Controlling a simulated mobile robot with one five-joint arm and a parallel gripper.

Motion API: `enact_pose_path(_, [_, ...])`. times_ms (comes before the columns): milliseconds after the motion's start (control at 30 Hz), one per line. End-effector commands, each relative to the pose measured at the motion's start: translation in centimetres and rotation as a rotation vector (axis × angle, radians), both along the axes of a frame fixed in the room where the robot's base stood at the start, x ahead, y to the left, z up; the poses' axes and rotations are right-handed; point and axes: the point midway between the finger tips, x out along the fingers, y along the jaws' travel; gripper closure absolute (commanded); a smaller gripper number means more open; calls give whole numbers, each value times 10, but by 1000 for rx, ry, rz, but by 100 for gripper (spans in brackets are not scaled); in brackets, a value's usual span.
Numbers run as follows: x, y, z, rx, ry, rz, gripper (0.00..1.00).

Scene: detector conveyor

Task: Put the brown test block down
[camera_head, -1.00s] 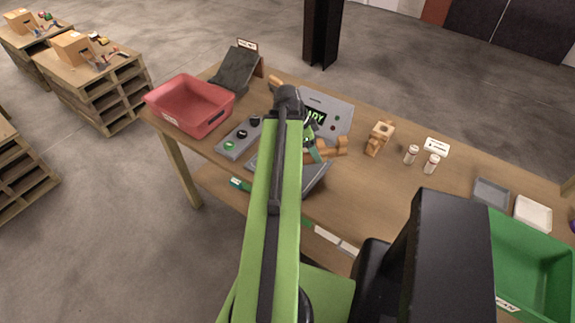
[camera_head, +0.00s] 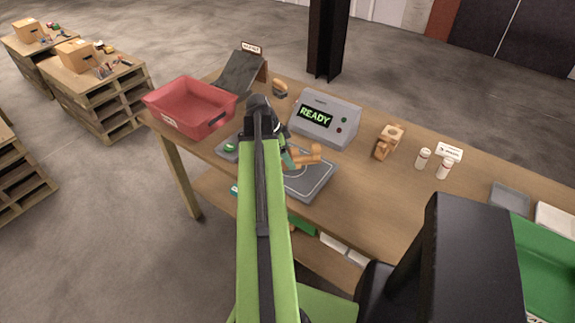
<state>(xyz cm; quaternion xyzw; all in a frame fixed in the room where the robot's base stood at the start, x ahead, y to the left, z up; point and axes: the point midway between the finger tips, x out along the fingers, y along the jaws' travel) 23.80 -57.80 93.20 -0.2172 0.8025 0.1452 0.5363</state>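My gripper (camera_head: 291,157) is at the end of my green and black arm, partly hidden behind the arm's dark wrist. It is over the back left part of a grey plate (camera_head: 318,184) with a pale ring marking. Tan-brown pieces (camera_head: 303,156) show at its end. I cannot tell how much of them is finger and how much is a held block, or whether they touch the plate. A separate tan-brown block-like object (camera_head: 387,141) stands on the table to the right, apart from my gripper.
The detector box (camera_head: 326,118) behind the plate reads READY. A button panel (camera_head: 228,150) is partly hidden by my arm. A red bin (camera_head: 190,107) is left, a dark ramp (camera_head: 240,73) behind it. Two small bottles (camera_head: 433,164) and a green bin (camera_head: 545,265) are right.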

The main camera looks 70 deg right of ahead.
Motion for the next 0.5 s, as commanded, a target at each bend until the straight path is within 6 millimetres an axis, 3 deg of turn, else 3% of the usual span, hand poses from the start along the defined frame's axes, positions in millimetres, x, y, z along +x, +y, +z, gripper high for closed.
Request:
enact_pose_path(33, [0, 0, -18, 0, 0, 0, 85])
enact_pose_path(67, [0, 0, -21, 0, 0, 0, 85])
enact_pose_path(433, [-1, 0, -21, 0, 0, 0, 85])
enact_pose_path(467, [-1, 0, -21, 0, 0, 0, 31])
enact_pose_path(500, [-1, 0, -20, 0, 0, 0, 26])
